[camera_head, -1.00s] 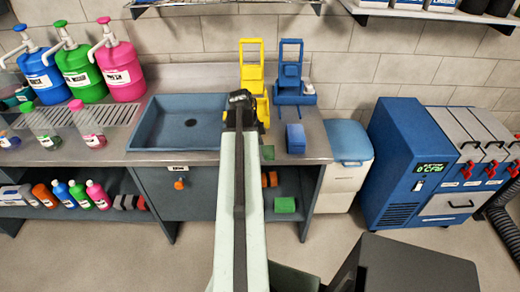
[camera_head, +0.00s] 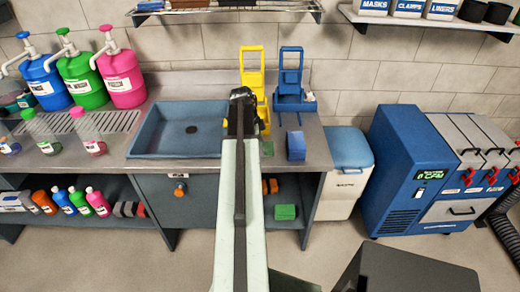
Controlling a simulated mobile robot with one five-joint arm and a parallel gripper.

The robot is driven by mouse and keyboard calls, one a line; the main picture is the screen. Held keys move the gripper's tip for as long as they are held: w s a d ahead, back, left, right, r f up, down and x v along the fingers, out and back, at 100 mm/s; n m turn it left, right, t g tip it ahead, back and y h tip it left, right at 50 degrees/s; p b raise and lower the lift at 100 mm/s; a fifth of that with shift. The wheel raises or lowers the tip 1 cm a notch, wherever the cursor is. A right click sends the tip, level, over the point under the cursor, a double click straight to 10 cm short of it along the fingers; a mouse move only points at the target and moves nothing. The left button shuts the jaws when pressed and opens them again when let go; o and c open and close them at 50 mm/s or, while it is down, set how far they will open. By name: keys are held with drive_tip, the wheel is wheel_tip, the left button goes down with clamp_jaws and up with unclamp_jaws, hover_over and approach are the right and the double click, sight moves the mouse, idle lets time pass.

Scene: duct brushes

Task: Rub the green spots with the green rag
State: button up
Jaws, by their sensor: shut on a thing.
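My arm reaches forward over the counter to a dark end at my gripper (camera_head: 242,96). Its fingers are hard to make out against the yellow bucket behind them. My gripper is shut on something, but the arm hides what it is. A small flat green patch (camera_head: 267,148) shows just right of the arm, above the counter's front edge. I cannot tell whether it is the rag or a green spot. A green block (camera_head: 285,212) lies on the shelf under the counter. No other green spot shows clearly.
The sink (camera_head: 178,130) is left of my arm. A yellow wringer bucket (camera_head: 252,72), a blue one (camera_head: 292,88) and a blue block (camera_head: 296,146) stand on the counter. Pump jugs (camera_head: 122,78) and bottles are at the left. A bin (camera_head: 346,170) and blue machine (camera_head: 410,175) stand right.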

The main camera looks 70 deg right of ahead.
drive_tip(key=shift+w+d, duration=0.15)
drive_tip(key=shift+d, duration=0.05)
